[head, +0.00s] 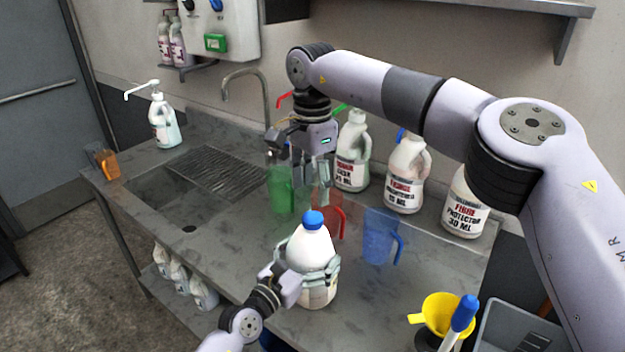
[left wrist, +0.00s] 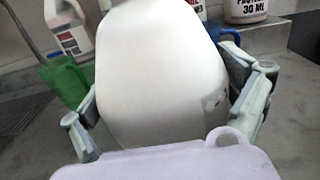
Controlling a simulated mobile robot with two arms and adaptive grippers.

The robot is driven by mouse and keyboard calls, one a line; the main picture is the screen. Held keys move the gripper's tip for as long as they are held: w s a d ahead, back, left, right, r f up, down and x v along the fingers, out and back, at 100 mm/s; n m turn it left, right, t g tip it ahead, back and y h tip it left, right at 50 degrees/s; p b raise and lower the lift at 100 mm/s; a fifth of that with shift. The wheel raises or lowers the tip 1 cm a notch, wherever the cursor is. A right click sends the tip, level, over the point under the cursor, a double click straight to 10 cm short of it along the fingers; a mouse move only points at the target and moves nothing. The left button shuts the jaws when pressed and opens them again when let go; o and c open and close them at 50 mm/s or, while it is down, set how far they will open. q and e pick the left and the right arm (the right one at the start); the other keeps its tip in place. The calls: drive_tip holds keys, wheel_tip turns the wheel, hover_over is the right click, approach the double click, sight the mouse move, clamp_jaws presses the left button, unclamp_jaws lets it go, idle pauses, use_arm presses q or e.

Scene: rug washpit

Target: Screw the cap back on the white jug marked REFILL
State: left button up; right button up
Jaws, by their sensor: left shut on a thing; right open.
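A white jug (head: 312,252) stands on the steel worktop in the head view, with a blue cap (head: 313,220) on top of its neck. I cannot tell whether the cap is threaded tight. The jug's label is mostly hidden, so I cannot read REFILL. My left gripper (head: 308,276) is shut around the jug's body; in the left wrist view the white body (left wrist: 160,75) fills the space between the fingers. My right gripper (head: 311,186) is open, pointing down behind and above the jug, apart from the cap.
A green measuring jug (head: 280,190), a red one (head: 328,222) and a blue one (head: 379,236) stand behind the white jug. Labelled bottles (head: 405,175) line the wall. A yellow funnel (head: 441,312) is front right; a sink (head: 175,205) is left. A pump jug (head: 163,122) stands farther back.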

sight(312, 217)
use_arm(q)
drive_tip(key=shift+f, duration=0.15)
use_arm(e)
wheel_tip(312, 217, down, 7)
drive_tip(key=shift+f, duration=0.1)
drive_tip(key=shift+c, duration=0.5)
drive_tip(key=c, duration=1.2)
drive_tip(key=shift+o, duration=0.2)
drive_tip(key=m, duration=0.6)
drive_tip(key=shift+m, duration=0.4)
drive_tip(key=m, duration=1.7)
drive_tip(key=shift+m, duration=0.3)
drive_tip(key=o, duration=1.4)
